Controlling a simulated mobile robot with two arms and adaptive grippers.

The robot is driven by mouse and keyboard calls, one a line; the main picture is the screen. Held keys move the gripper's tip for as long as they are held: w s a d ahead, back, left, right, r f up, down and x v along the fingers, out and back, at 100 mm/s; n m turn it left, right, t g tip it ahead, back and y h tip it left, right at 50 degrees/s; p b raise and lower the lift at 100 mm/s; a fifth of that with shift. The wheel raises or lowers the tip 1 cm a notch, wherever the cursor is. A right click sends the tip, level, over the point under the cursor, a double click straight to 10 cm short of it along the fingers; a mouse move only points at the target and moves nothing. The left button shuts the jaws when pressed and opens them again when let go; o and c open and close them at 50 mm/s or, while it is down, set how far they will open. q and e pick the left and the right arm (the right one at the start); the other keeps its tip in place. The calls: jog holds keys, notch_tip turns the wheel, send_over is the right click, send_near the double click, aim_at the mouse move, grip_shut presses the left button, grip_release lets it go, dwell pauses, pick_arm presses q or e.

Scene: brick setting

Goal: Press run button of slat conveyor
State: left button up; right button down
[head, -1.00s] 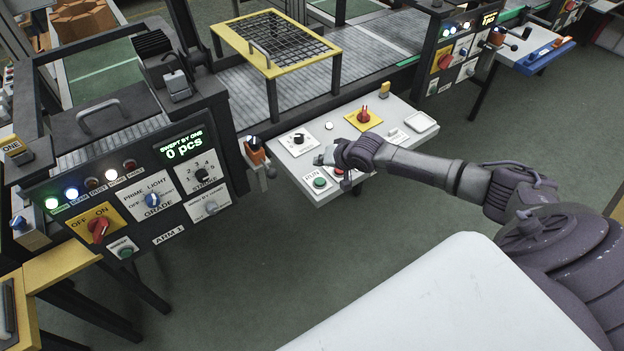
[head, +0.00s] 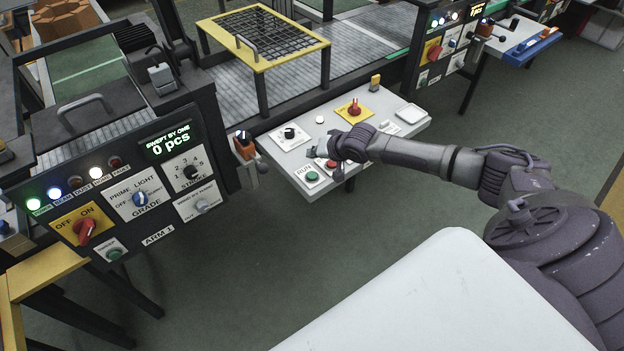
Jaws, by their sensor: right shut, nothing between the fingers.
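The green run button (head: 312,176) sits on a white plate marked RUN at the near left corner of the white control panel (head: 385,142). A red button (head: 331,165) is just right of it. The slat conveyor (head: 350,52) runs behind the panel. My right gripper (head: 322,150) is shut and empty. It is over the panel, just behind and slightly right of the green button, apart from it in the picture. Its height above the panel is hard to tell. My left gripper is not in view.
A black selector knob (head: 290,133) and a red rotary switch (head: 354,107) on a yellow plate share the panel. A yellow-framed mesh guard (head: 262,38) stands over the conveyor. A larger control box (head: 135,190) is at left. Floor in front is clear.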

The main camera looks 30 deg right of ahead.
aim_at(314, 175)
notch_tip(314, 175, down, 5)
jog(key=b, duration=0.3)
pick_arm(q)
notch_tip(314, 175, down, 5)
jog(key=shift+b, duration=0.45)
pick_arm(e)
jog(key=shift+f, duration=0.4)
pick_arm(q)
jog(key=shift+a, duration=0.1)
pick_arm(e)
jog(key=shift+f, duration=0.1)
jog(key=shift+f, duration=0.35)
